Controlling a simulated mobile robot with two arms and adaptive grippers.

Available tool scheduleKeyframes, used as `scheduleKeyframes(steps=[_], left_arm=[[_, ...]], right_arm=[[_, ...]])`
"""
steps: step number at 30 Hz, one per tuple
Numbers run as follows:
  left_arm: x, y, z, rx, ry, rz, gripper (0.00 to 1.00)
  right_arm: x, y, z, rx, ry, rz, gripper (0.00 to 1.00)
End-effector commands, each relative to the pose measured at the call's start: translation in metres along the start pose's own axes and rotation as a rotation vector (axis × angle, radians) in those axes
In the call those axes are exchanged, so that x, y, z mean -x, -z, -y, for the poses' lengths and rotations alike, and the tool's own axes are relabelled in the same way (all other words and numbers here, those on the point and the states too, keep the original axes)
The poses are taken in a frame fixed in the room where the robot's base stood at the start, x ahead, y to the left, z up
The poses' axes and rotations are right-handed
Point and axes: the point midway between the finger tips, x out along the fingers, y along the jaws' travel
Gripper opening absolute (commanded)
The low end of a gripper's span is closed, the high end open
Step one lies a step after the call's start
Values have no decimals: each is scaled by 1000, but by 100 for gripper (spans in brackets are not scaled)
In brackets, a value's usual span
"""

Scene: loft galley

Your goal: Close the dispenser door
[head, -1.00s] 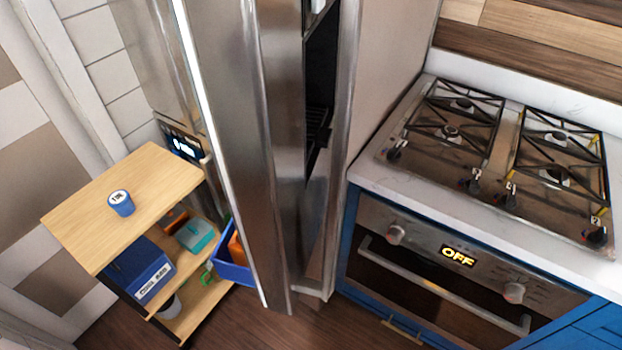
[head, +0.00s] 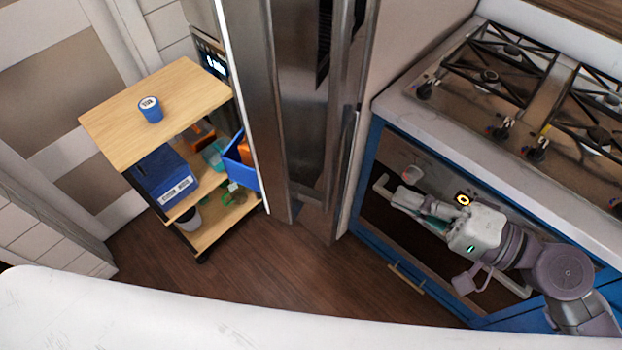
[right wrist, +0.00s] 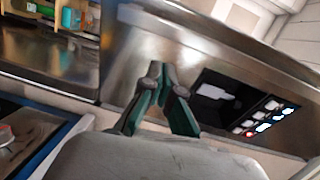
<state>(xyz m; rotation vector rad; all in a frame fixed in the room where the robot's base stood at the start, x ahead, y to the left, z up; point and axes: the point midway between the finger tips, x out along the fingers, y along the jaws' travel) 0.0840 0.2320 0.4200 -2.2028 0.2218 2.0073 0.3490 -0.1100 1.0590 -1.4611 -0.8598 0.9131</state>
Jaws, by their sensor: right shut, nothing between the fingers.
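The tall stainless-steel fridge fills the middle of the head view, with a steel door (head: 270,110) seen nearly edge-on and a dark gap (head: 325,40) beside it. A lit dispenser panel (head: 213,62) shows left of the door. In the right wrist view, the dark dispenser recess (right wrist: 218,95) and lit buttons (right wrist: 262,117) sit on a steel face. My right gripper (head: 398,197) is shut and empty, in front of the oven and right of the fridge. Its green-padded fingers (right wrist: 163,78) point toward the steel in the wrist view; contact is not visible. My left gripper is out of view.
A wooden cart (head: 190,88) with a blue tub (head: 151,109) on top stands left of the fridge. A blue bin (head: 242,162) is beside the door's lower part. Open floor (head: 270,250) lies in front.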

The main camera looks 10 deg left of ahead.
Motion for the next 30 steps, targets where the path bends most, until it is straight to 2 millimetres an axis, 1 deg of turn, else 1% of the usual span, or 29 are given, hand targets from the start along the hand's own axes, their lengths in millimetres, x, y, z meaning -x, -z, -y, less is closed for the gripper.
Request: scheduleKeyframes(steps=[1, 3, 4, 6, 8, 11, 13, 14, 15, 21, 27, 30], left_arm=[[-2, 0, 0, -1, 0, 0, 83], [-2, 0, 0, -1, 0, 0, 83], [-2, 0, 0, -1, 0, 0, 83], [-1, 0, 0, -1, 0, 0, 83], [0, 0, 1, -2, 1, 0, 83], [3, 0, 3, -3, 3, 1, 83], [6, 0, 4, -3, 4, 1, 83], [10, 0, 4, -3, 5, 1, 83], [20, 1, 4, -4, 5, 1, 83], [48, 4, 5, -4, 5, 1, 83], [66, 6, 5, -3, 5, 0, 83], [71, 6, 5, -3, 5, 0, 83]], right_arm=[[0, -17, 16, -12, 27, 50, 0], [0, -33, 32, -30, 54, 94, 0], [0, -37, 36, -35, 61, 107, 0], [-1, -42, 42, -40, 70, 122, 0], [-4, -43, 43, -42, 72, 124, 0], [-14, -43, 45, -41, 74, 123, 0], [-24, -44, 46, -38, 74, 123, 0], [-29, -44, 49, -39, 76, 121, 0], [-36, -44, 53, -43, 77, 119, 0], [-80, -50, 56, -43, 77, 121, 0], [-116, -54, 56, -43, 74, 119, 0], [-128, -56, 54, -41, 72, 119, 0]])
